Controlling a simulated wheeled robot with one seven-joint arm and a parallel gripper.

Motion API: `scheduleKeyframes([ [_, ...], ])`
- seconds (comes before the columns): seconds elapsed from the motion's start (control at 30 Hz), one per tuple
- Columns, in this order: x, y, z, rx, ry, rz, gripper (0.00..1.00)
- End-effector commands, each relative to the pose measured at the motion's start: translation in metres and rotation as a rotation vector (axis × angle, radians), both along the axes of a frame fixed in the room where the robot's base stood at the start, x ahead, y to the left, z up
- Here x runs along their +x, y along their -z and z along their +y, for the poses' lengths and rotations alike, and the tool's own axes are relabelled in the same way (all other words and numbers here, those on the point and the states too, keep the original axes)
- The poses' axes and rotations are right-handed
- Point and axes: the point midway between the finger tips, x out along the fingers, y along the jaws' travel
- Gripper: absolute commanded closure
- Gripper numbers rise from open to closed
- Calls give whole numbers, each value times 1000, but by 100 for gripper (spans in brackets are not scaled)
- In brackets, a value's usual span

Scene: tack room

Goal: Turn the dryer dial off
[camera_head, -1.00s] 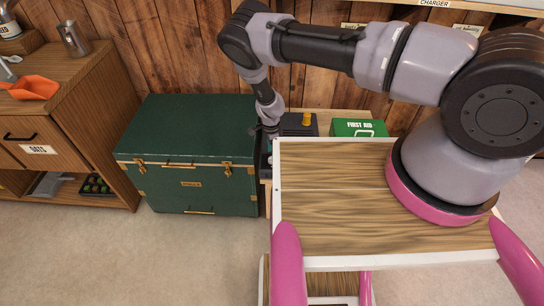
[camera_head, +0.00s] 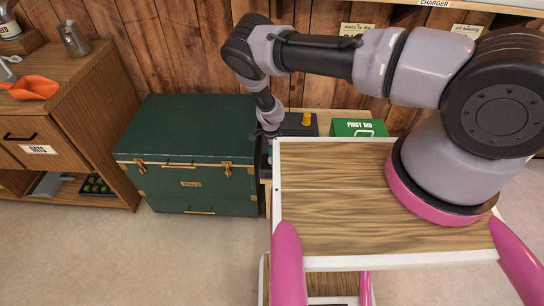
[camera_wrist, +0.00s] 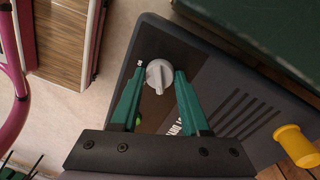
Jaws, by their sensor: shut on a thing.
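The dryer is a dark grey box with vent slots (camera_wrist: 240,120); in the head view its body (camera_head: 299,129) shows behind my wooden deck. Its dial (camera_wrist: 160,76) is a light grey round knob with a raised pointer bar, set in a brownish panel. My gripper (camera_wrist: 159,73) has green fingers on either side of the dial, shut on it. The pointer bar points toward the lower part of the wrist view. A small green spot (camera_wrist: 138,121) shows beside the left finger. In the head view the fingers are mostly hidden.
A yellow knob (camera_wrist: 293,143) stands up from the dryer's far end. A green trunk (camera_head: 188,140) stands close on the left. A green first aid box (camera_head: 358,128) is to the right of the dryer. Bare floor (camera_head: 120,255) lies in front of the trunk.

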Motion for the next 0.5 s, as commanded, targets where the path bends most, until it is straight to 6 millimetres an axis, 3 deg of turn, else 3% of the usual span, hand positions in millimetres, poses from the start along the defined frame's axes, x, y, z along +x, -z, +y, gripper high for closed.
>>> scheduleKeyframes([
  [0.27,1,-1,0,1,-121,-1,100],
  [0.5,1,-1,1,2,-328,-2,100],
])
